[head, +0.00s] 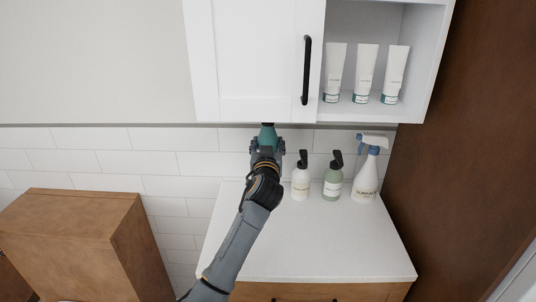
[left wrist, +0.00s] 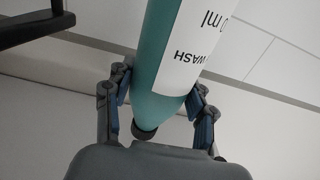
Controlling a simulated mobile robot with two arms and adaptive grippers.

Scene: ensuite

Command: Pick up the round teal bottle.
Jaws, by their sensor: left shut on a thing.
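The teal bottle (left wrist: 160,55) with a white label is between the fingers of my left gripper (left wrist: 160,108) in the left wrist view. The fingers are shut on it, one on each side, and its dark end points toward the palm. In the head view only a small teal part of the bottle (head: 267,133) shows above my left gripper (head: 267,147), in front of the tiled wall and just below the white cabinet. The rest is hidden by the gripper and the cabinet. My right gripper is not in view.
A brown panel (head: 465,130) closes the right.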

